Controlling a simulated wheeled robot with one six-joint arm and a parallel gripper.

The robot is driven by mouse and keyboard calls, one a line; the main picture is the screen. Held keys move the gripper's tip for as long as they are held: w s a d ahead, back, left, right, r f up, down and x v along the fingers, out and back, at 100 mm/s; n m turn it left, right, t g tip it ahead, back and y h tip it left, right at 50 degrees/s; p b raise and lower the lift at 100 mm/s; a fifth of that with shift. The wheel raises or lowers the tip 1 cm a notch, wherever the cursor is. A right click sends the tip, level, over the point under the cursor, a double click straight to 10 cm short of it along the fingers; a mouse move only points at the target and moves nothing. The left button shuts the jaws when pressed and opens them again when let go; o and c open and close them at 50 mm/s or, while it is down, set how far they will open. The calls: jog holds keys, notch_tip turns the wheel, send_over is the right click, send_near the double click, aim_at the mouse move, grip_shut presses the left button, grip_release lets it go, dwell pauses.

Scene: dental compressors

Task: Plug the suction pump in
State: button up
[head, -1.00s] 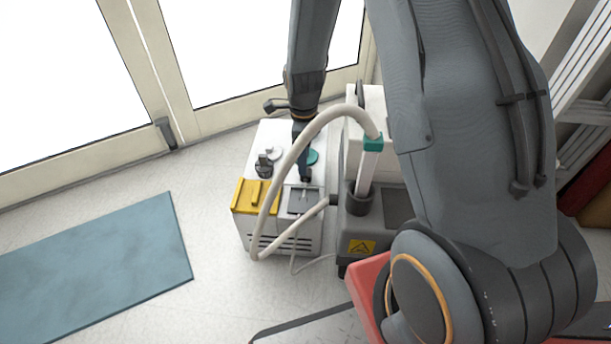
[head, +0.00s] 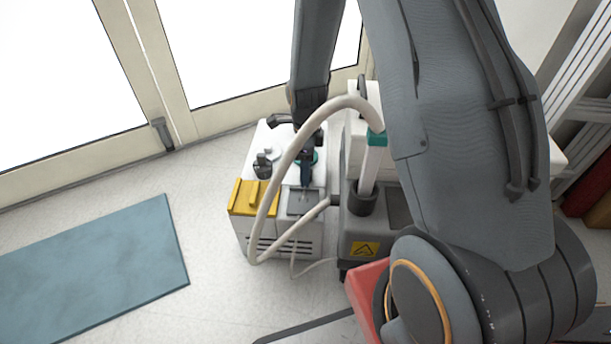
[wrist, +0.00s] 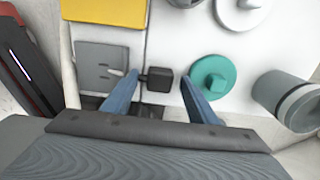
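My gripper (wrist: 160,85) is open, its two blue fingers pointing down over the top of a white boxy unit (wrist: 170,45). A small dark block that looks like a plug (wrist: 159,79) sits between the fingers in the wrist view, with a gap on the right side; a short stub points left from it. Whether the left finger touches it is unclear. A grey slotted plate (wrist: 103,60), seemingly a socket, lies left of the fingers. In the head view my gripper (head: 306,184) is above the white unit (head: 285,238), close to the plate; the plug is hidden there.
A teal knob (wrist: 209,77) and a grey cylinder (wrist: 290,98) stand right of the fingers. A yellow block (head: 254,197) sits on the unit's front. A pale hose (head: 285,160) arches close to my arm, joining a grey machine (head: 362,228). Floor at left holds a blue mat (head: 95,262).

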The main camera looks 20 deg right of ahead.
jog(key=c, duration=1)
jog(key=shift+r, duration=0.1)
notch_tip(320, 180, up, 10)
jog(key=p, duration=0.4)
jog(key=shift+p, duration=0.3)
